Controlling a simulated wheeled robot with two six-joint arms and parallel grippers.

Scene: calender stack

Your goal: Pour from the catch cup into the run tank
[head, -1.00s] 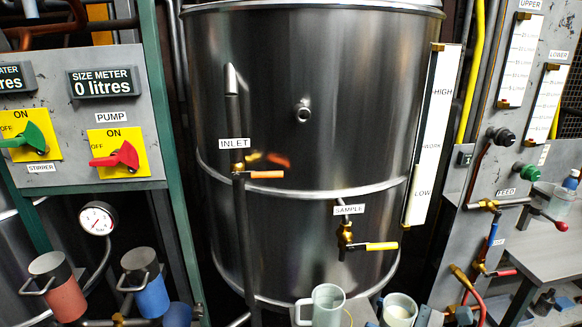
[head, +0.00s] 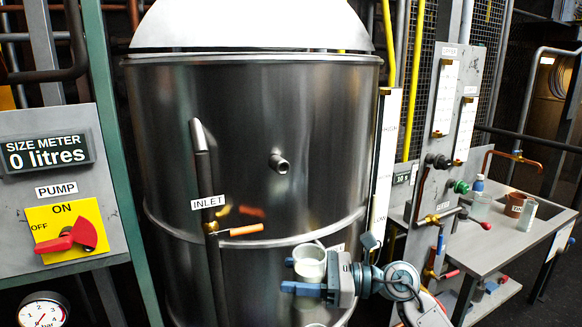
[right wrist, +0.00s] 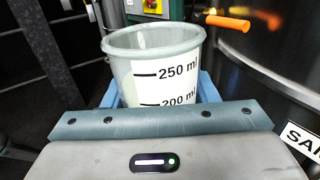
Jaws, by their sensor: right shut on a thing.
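The catch cup is a pale translucent cup (head: 310,262) in front of the lower right part of the run tank. It looks upright. In the right wrist view, the cup (right wrist: 150,45) has marks at 200 and 250 ml; its contents are unclear. My right gripper (head: 318,276) is shut on it, with blue fingers on either side of the cup. The run tank (head: 330,130) is the large steel drum in the middle, with a pale dome (head: 250,25) above its rim. The cup is well below that rim. My left gripper is not in view.
An inlet pipe (head: 206,180) with an orange-handled valve (head: 245,230) stands before the tank. A short spout (head: 279,163) juts from its front. A panel with a red pump switch (head: 68,237) is at left. A grey bench (head: 510,240) with small vessels is at right.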

